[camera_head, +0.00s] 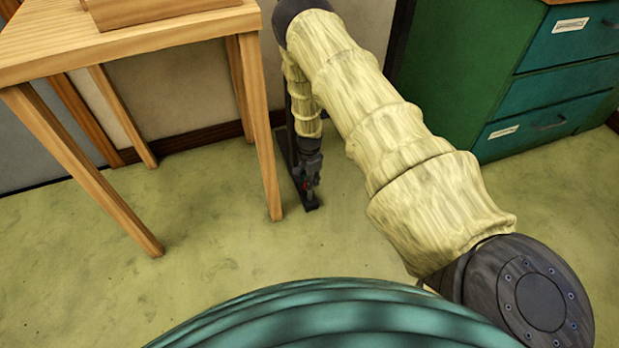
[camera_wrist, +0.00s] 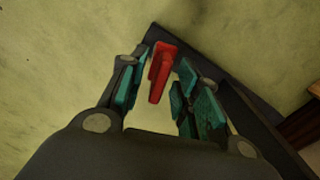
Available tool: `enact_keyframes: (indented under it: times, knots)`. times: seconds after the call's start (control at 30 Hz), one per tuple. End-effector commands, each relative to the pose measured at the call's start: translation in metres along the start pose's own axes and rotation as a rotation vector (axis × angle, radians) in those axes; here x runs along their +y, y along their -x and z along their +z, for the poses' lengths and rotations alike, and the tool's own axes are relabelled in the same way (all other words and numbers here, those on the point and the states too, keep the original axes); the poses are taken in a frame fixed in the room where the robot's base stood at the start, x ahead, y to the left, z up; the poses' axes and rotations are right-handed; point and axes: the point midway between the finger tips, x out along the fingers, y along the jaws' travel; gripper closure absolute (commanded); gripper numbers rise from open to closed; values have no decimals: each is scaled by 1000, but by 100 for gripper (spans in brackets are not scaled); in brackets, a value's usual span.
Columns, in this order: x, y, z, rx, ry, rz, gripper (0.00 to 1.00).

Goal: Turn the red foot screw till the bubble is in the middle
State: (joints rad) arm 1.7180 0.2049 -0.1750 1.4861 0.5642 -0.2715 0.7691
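The red foot screw (camera_wrist: 161,70) is a narrow red piece at the top middle of the wrist view, by a dark rail. My gripper (camera_wrist: 160,75) has its two teal-padded fingers on either side of it, and a gap shows on each side. In the head view my gripper (camera_head: 310,177) points down close to the floor, with a small spot of red at its fingers. The dark foot (camera_head: 312,204) of a stand sticks out just below it. No bubble or level can be seen in either view.
A wooden table (camera_head: 150,42) with splayed legs stands to the left, and one leg (camera_head: 261,140) is close to my gripper. A green drawer cabinet (camera_head: 520,85) stands at the right. The dark rail (camera_wrist: 250,120) runs to the lower right. The floor in front is clear.

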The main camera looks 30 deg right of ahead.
Motion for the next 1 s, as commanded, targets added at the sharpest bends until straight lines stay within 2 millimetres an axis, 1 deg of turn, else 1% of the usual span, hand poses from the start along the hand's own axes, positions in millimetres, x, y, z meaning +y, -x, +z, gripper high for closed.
enact_keyframes:
  times: [0.17, 0.27, 0.37, 0.8, 1.0]
  knots:
    - [0, 1, 0, 1, 0, -1, 68]
    - [-1, 7, 0, 1, 0, -1, 68]
    - [-1, 16, 0, 1, 0, -2, 68]
    - [-1, 83, 0, 0, 0, -2, 68]
    - [-1, 106, 1, 0, 1, -1, 68]
